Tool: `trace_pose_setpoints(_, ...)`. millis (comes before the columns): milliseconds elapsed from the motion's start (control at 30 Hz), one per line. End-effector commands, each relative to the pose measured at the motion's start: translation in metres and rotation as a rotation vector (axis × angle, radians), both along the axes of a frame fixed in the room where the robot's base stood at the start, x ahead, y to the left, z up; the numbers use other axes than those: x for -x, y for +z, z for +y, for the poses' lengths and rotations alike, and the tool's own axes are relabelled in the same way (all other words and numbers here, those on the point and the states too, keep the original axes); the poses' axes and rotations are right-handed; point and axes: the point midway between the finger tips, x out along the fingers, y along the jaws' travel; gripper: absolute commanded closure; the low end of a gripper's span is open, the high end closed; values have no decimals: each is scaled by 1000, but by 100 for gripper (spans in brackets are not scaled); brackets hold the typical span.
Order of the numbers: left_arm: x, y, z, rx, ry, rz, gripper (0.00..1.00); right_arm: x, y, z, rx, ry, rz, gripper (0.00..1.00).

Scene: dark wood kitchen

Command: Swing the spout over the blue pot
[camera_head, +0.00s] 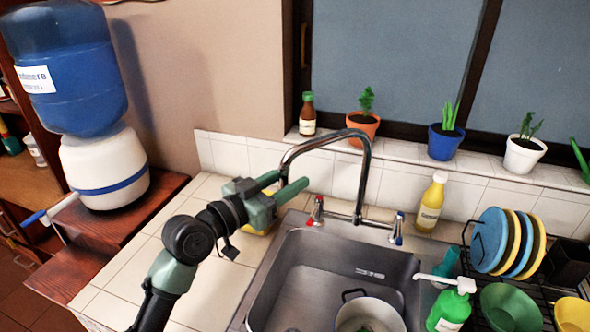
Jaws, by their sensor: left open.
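The chrome spout (364,165) rises from the back of the sink, and its arc points left. My left gripper (287,182) is open, with its green fingers at the spout's hanging left end. The spout's end appears between the fingertips; I cannot tell whether they touch it. In the sink stands a pale grey cooking pot (368,316) with a dark handle, to the right of the spout's end and cut by the lower edge. A blue plant pot (445,143) stands on the windowsill. My right gripper is not in view.
The steel sink (275,279) is otherwise open. Red-marked (316,212) and blue-marked (397,228) taps flank the spout. A yellow bottle (431,202), green soap dispenser (451,307) and plate rack (479,262) stand right. A yellow item (265,227) lies partly behind my gripper.

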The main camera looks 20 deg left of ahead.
Motion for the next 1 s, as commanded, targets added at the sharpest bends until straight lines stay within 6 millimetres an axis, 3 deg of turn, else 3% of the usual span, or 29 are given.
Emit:
trace_pose_setpoints(200, -16, 0, -9, 0, 1, 0, 59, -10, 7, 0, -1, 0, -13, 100)
trace_pose_setpoints(467, -17, 0, -9, -1, 1, 0, 59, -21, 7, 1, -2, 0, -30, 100)
trace_pose_setpoints(600, -17, -1, -9, -1, 1, 0, 95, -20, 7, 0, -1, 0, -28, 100)
trace_pose_setpoints(633, -17, -1, -9, -1, 1, 0, 100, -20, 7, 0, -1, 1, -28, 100)
trace_pose_setpoints(1000, -17, -1, -9, 0, 1, 1, 100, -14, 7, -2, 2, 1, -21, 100)
